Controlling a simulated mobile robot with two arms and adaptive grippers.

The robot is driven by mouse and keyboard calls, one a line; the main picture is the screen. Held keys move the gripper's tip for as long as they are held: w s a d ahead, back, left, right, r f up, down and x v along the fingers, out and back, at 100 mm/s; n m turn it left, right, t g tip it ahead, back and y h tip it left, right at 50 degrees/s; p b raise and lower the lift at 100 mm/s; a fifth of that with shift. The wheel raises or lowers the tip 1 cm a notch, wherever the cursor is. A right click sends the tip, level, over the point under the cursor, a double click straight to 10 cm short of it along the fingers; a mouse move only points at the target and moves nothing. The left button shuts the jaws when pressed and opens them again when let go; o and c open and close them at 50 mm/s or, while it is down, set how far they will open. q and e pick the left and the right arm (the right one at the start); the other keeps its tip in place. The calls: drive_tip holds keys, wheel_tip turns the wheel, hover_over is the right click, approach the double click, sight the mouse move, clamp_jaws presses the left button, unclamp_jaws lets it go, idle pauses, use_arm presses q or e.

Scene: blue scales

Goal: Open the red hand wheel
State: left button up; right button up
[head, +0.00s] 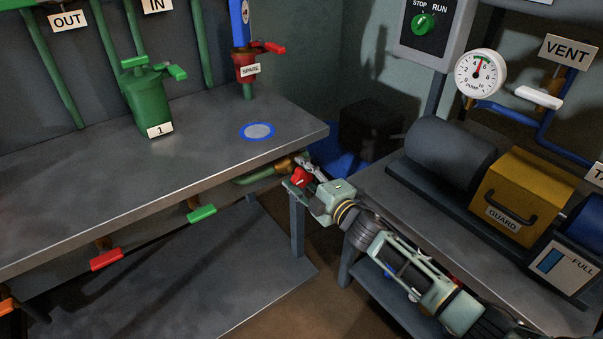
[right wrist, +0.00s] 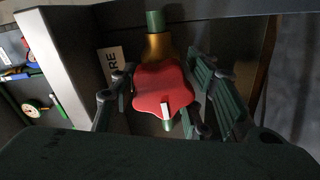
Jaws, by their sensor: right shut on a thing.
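The red hand wheel (head: 300,178) sits on a brass valve (head: 284,165) at the end of a green pipe, just under the right end of the workbench. In the right wrist view the lobed red wheel (right wrist: 160,85) shows face on, with a white mark near its lower right edge. The brass body (right wrist: 157,46) is behind it. My right gripper (head: 306,172) is at the wheel, with one finger on each side, shut on it. In the right wrist view its fingers (right wrist: 160,98) flank the rim.
The workbench edge (head: 200,184) runs close above the valve. A table leg (head: 297,228) stands just below it. Red (head: 106,260) and green (head: 201,214) lever handles sit under the bench. The pump bench (head: 440,235) is to the right. A partly hidden sign (right wrist: 112,62) is beside the wheel.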

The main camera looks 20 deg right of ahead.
drive_tip(key=n, duration=0.2)
drive_tip(key=shift+w+d+r+n, duration=0.1)
drive_tip(key=shift+r+n, duration=0.05)
drive_tip(key=shift+n, duration=0.25)
drive_tip(key=n, duration=0.2)
drive_tip(key=shift+n, duration=0.4)
drive_tip(key=n+b, duration=0.1)
drive_tip(key=n, duration=0.5)
drive_tip(key=shift+r+n, duration=0.1)
drive_tip(key=shift+n, duration=0.9)
drive_tip(key=shift+a+n, duration=0.25)
drive_tip(key=shift+n, duration=1.15)
use_arm(q)
drive_tip(key=v, duration=0.4)
drive_tip(key=shift+r, duration=0.45)
use_arm(e)
drive_tip(key=shift+n, duration=0.4)
use_arm(q)
drive_tip(key=shift+w, duration=0.15)
use_arm(e)
drive_tip(key=o, duration=1.1)
drive_tip(key=shift+a, duration=0.1)
